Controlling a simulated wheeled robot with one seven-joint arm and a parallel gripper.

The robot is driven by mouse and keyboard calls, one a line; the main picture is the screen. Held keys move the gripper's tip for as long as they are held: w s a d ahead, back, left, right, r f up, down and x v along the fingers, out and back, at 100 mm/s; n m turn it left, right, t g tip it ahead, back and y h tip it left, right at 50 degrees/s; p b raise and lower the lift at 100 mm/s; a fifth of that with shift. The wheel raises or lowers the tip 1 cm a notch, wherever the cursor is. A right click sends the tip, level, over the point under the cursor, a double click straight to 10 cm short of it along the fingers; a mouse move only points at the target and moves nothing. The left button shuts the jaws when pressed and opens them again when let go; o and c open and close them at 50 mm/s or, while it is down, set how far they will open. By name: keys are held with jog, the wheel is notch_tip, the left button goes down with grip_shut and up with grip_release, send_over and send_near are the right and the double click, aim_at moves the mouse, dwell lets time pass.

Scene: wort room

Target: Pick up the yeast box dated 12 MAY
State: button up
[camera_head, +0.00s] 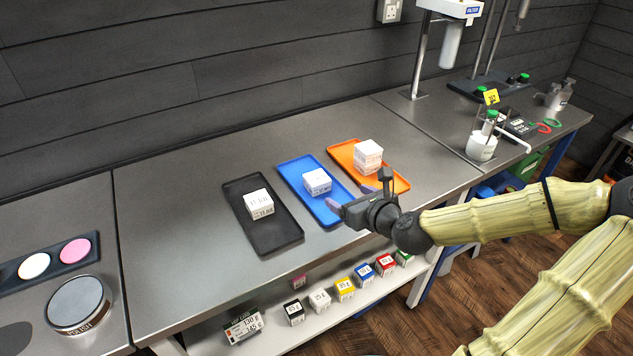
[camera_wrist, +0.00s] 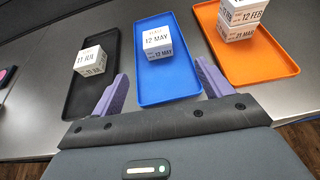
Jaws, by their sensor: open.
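The white yeast box dated 12 MAY (camera_wrist: 157,42) stands on the blue tray (camera_wrist: 167,87) in the wrist view. The same box (camera_head: 317,181) shows on the blue tray in the head view. My gripper (camera_wrist: 160,88) is open and empty, its two purple fingers spread wide at the near end of the blue tray. The box lies ahead of the fingers, in line with the gap between them, and nothing touches it. In the head view my gripper (camera_head: 352,197) is at the right edge of the blue tray, near its front.
A box dated 11 JUL (camera_wrist: 90,61) stands on the black tray (camera_wrist: 83,101) to the left. Two stacked boxes, the upper dated 12 FEB (camera_wrist: 243,13), stand on the orange tray (camera_wrist: 273,65) to the right. Several small colored boxes sit on a shelf (camera_head: 325,318) below the steel bench.

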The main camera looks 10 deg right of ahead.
aim_at(315, 179)
jog(key=shift+w+a+r+p, duration=0.2)
jog(key=shift+w+p, duration=0.25)
jog(key=shift+p, duration=0.4)
jog(key=shift+w+a+f+p, duration=0.25)
jog(key=shift+w+p, duration=0.25)
jog(key=shift+p, duration=0.35)
jog(key=x, duration=1)
jog(key=shift+f, duration=0.35)
jog(key=shift+w, duration=0.1)
jog(key=p+x, duration=0.1)
jog(key=x, duration=0.3)
jog(key=shift+w+a, duration=0.15)
jog(key=shift+a, duration=0.1)
jog(key=shift+w+f, duration=0.15)
jog(key=shift+w, duration=0.2)
